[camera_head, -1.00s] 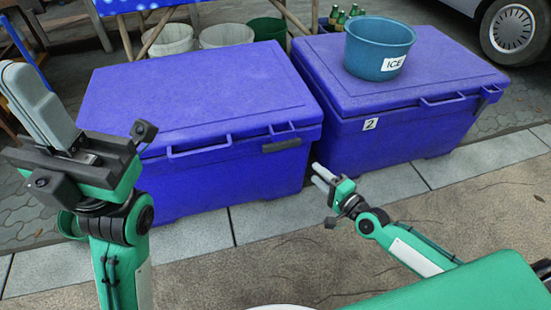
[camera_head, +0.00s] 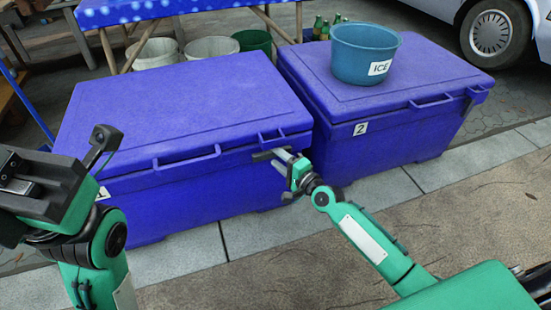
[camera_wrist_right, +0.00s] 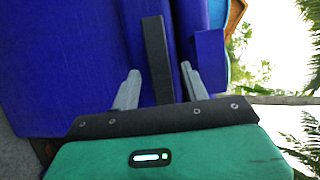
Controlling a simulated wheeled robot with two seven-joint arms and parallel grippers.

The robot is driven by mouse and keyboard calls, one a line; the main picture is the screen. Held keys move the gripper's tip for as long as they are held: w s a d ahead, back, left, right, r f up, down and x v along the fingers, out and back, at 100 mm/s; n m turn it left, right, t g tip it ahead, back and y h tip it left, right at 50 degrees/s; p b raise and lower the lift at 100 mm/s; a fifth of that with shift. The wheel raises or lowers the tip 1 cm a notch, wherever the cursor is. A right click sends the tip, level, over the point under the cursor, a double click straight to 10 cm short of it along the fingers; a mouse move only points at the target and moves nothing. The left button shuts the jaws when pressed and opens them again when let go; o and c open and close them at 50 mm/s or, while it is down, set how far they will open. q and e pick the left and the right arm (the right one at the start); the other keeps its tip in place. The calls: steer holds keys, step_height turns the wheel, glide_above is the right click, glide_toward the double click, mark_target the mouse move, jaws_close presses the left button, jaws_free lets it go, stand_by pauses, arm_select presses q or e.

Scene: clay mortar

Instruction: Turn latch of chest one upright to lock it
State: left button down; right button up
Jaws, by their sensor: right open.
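Chest one (camera_head: 185,100) is the blue chest on the left, lid down, with a label "1" (camera_head: 103,193) partly showing at its front. Its dark latch (camera_head: 262,156) lies roughly level near the right end of the front, partly hidden by my right gripper (camera_head: 286,160). In the right wrist view the latch (camera_wrist_right: 156,45) is a dark bar between the two grey fingers of my right gripper (camera_wrist_right: 159,70), with gaps on both sides. That gripper is open.
Chest two (camera_head: 400,120) stands close on the right, bearing a blue ICE bucket (camera_head: 352,60). Light buckets, a green bucket (camera_head: 252,40) and green bottles stand behind. A parked vehicle (camera_head: 500,30) is at the upper right. The pavement in front (camera_head: 240,235) is clear.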

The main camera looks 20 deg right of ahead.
steer(key=shift+x, duration=0.75)
steer(key=shift+c, duration=0.4)
steer(key=c, duration=0.9)
